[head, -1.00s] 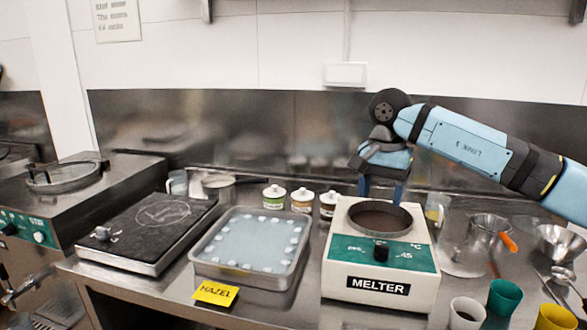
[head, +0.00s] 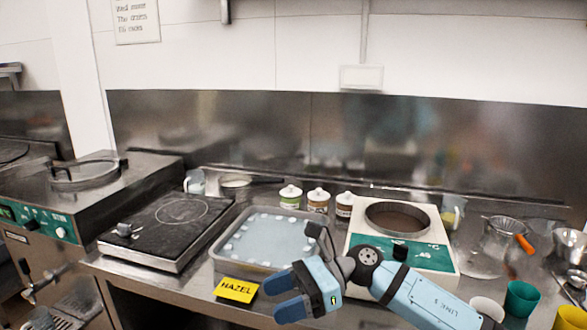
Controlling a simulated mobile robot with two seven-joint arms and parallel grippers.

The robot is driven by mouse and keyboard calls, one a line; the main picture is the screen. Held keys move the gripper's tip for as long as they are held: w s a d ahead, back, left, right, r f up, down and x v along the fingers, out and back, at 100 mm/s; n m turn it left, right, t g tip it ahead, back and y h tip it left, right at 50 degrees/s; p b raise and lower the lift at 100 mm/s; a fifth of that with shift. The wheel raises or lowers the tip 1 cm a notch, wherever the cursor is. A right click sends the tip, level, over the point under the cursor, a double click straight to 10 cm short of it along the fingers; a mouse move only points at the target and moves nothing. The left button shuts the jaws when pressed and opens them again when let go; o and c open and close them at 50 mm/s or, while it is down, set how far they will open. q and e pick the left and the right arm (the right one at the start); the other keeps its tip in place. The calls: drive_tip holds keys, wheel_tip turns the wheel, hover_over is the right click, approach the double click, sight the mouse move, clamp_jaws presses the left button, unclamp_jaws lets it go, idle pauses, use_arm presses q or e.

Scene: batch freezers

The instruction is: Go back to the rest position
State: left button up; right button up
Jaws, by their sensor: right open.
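My right gripper (head: 281,297) is in front of the counter's front edge, low in the middle of the head view. Its blue fingers point left and are apart, with nothing between them. My left gripper is not in the head view.
A metal tray (head: 217,254) with white pieces along its edges sits behind my gripper, beside a yellow HAZEL card (head: 237,290). A black hot plate (head: 152,228) stands left. Three lidded jars (head: 317,201) stand behind. Coloured cups (head: 521,299) stand at the right front.

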drive_tip(key=s+d+f+n+t+h, duration=0.2)
drive_tip(key=d+f+n+t, duration=0.4)
drive_tip(key=n+t, duration=0.75)
drive_tip(key=s+d+f+n+t+h, duration=0.3)
drive_tip(key=f+n+t, duration=0.55)
drive_tip(key=n, duration=1.05)
drive_tip(key=s+d+f+m+g+h, duration=0.3)
drive_tip(key=s+d+f+m, duration=0.3)
drive_tip(key=s+f+m, duration=0.25)
drive_tip(key=s+d+f+m+g+h, duration=0.35)
drive_tip(key=s+d+f+m, duration=0.3)
drive_tip(key=f, duration=0.25)
use_arm(q)
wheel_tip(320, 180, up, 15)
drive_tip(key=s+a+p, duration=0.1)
drive_tip(key=p, duration=1.8)
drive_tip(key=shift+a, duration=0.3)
use_arm(e)
wheel_tip(320, 180, up, 15)
drive_tip(key=shift+s+d+t, duration=0.15)
drive_tip(key=shift+s+t, duration=0.2)
drive_tip(key=shift+s, duration=0.1)
